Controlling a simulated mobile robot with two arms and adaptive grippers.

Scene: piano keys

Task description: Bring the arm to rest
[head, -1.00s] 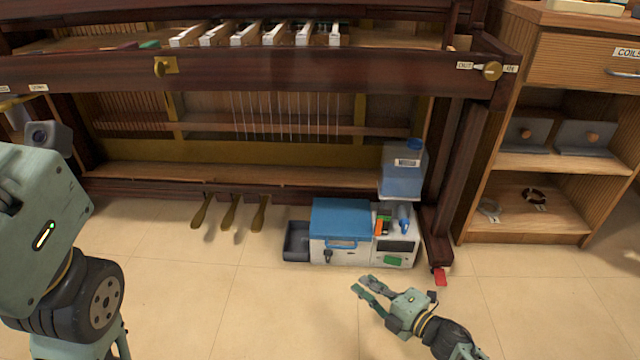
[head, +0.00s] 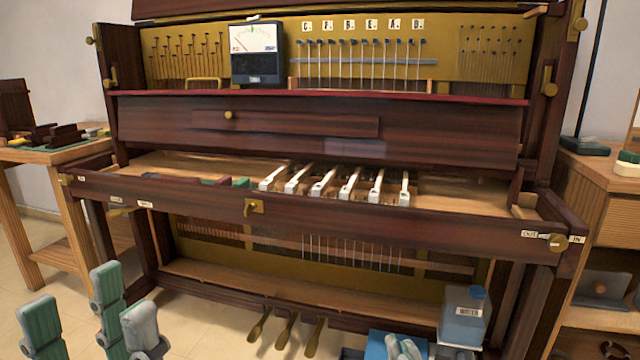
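My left gripper (head: 85,320) is at the lower left, fingers pointing up. Its green and grey fingers stand apart with floor showing between them, and nothing is held. It is in front of the piano's left side, clear of the keys.
A meter (head: 256,52) stands on the piano's upper part. A water container (head: 464,316) is at the lower right. Pedals (head: 287,328) stick out at the bottom. A wooden table (head: 52,150) is at left and a wooden cabinet (head: 612,215) at right. Floor is open at the lower left.

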